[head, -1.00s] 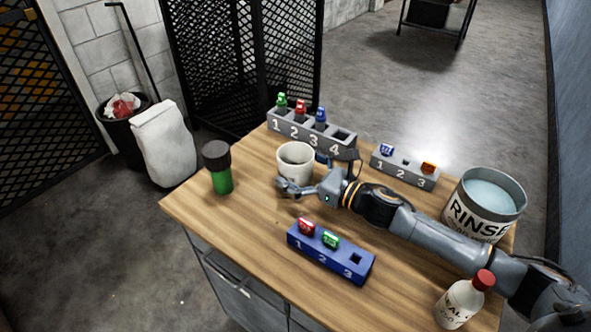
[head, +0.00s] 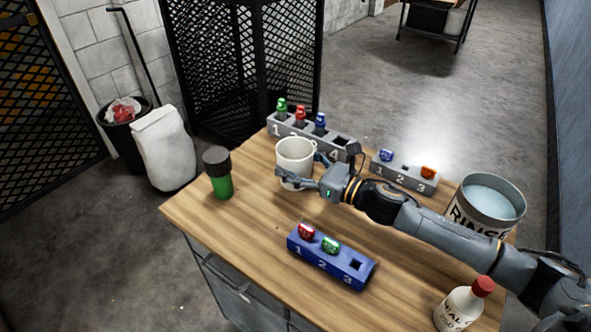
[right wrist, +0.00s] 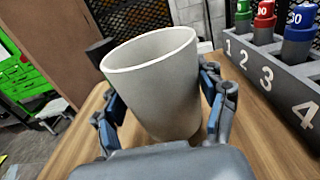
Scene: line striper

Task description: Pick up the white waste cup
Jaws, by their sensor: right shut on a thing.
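The white waste cup (head: 294,152) is near the middle of the wooden table in the head view. My right gripper (head: 304,178) reaches in from the right and is shut around its sides. In the right wrist view the cup (right wrist: 160,85) fills the space between the two fingers of the gripper (right wrist: 165,110), with blue pads against its sides. The cup looks slightly tilted there and its inside is mostly hidden. It appears to be a little above the table. My left gripper is not in view.
A grey numbered rack (head: 345,152) with several coloured bottles stands close behind the cup. A green jar with a black lid (head: 220,174) is to the left. A blue rack (head: 330,262), a smaller grey rack (head: 403,178), a rinse bucket (head: 484,206) and a red-capped bottle (head: 463,304) surround the arm.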

